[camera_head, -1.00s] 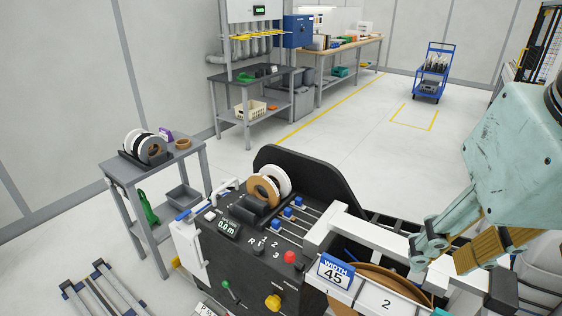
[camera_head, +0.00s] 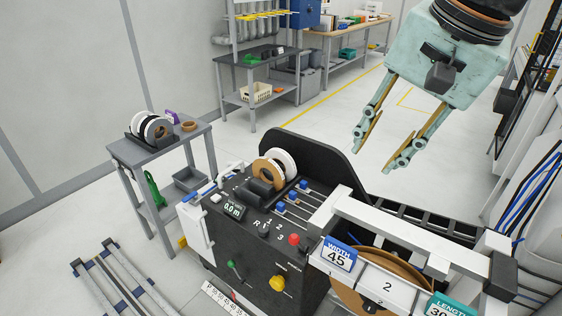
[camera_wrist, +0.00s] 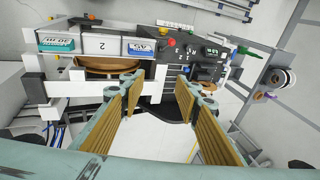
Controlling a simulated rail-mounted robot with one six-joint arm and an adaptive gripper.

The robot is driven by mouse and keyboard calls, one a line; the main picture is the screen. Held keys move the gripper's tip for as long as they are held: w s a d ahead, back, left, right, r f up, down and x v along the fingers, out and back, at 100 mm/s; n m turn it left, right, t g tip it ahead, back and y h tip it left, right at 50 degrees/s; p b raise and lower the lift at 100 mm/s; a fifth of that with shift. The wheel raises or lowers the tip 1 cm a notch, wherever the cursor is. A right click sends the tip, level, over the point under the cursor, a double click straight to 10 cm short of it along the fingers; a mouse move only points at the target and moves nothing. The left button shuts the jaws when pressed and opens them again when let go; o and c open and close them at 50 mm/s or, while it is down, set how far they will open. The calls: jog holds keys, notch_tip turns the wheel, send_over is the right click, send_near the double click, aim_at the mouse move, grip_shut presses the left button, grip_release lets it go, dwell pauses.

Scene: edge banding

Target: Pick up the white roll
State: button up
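A white roll (camera_head: 284,161) stands upright on top of the black machine, side by side with a brown roll (camera_head: 266,174). More rolls, white and black, stand in a holder on the grey side cart; a white one (camera_head: 139,139) is at their left end. The cart's rolls also show at the right of the wrist view (camera_wrist: 283,77). My gripper (camera_head: 376,160) is open and empty, in the air to the right of the machine's rolls and apart from them. Its fingers also show wide apart in the wrist view (camera_wrist: 159,82).
The black machine (camera_head: 222,262) has a white rail (camera_head: 410,227) on its right side with a WIDTH 45 sign (camera_head: 339,256). A tall black panel (camera_head: 330,158) rises behind the machine's rolls. A brown ring (camera_head: 189,126) lies on the grey cart (camera_head: 160,153). The floor between is clear.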

jog(key=w+a+f+m+y+p, duration=0.1)
jog(key=w+a+f+m, duration=0.15)
jog(key=w, duration=0.55)
jog(key=w+a+f+m, duration=0.1)
jog(key=w+a+m, duration=0.2)
jog(key=w, duration=0.6)
jog(key=w+a+f+m+y+p, duration=0.1)
jog(key=w+a+f+m, duration=0.15)
jog(key=w, duration=0.55)
jog(key=m+y+p, duration=0.1)
jog(key=m, duration=0.9)
send_near(282, 151)
jog(key=r, duration=0.1)
jog(key=shift+s+d+r, duration=0.1)
jog(key=shift+d, duration=0.35)
jog(key=shift+b+x, duration=0.45)
jog(key=shift+x, duration=3.85)
jog(key=shift+a, duration=0.2)
